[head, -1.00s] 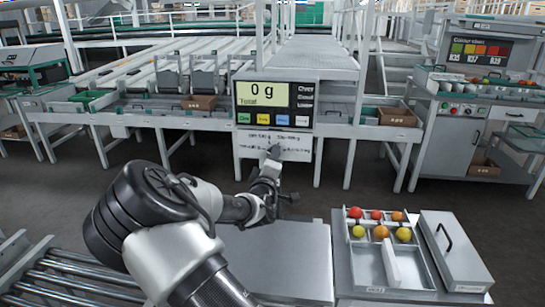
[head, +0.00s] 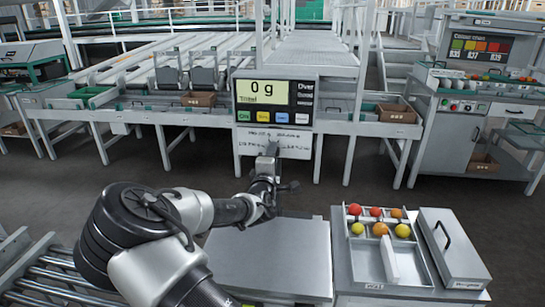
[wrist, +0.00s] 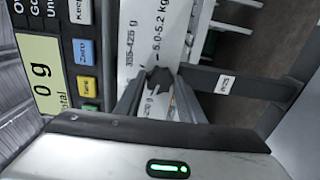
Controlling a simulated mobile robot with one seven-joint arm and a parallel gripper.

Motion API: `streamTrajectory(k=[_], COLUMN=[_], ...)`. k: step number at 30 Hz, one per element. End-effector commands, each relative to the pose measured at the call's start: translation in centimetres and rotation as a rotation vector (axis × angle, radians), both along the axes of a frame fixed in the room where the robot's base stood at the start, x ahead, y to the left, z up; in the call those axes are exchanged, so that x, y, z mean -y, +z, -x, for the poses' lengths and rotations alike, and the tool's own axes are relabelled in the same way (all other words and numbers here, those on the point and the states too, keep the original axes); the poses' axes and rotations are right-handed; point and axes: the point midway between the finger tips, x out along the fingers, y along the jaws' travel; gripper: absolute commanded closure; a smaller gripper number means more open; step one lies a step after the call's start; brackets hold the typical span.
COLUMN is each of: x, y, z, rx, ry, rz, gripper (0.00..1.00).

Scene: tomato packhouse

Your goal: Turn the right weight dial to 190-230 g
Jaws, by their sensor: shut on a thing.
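The white dial panel (head: 298,152) hangs below the weighing display (head: 275,92), with small printed weight ranges on its face. My gripper (head: 269,153) is at the front of this panel and hides part of it. In the wrist view my gripper (wrist: 157,92) is shut on a small dark dial knob (wrist: 156,76), its fingers either side of it. Printed ranges on the panel (wrist: 166,22) show around the knob, partly covered by the fingers. The dial's pointer and exact setting cannot be made out. The display reads 0 g.
Coloured buttons (wrist: 84,50) sit close beside the fingers in the wrist view. A grey flat platform (head: 270,262) lies below my arm. A tray (head: 352,275) of several tomatoes stands to its right, with a handled lid (head: 455,250) beside it.

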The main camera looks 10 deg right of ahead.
Motion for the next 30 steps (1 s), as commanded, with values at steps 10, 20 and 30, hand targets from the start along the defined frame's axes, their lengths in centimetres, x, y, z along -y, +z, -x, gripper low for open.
streamTrajectory(k=[10, 20, 30], x=[0.0, -0.3, -2.7], y=[-0.1, 0.0, 0.1], z=[0.0, 0.8, 7.8], rx=[-0.001, -0.001, -0.003], ry=[0.0, 0.0, 0.002], rz=[0.001, -0.001, 0.0], gripper=[0.47, 0.47, 0.47])
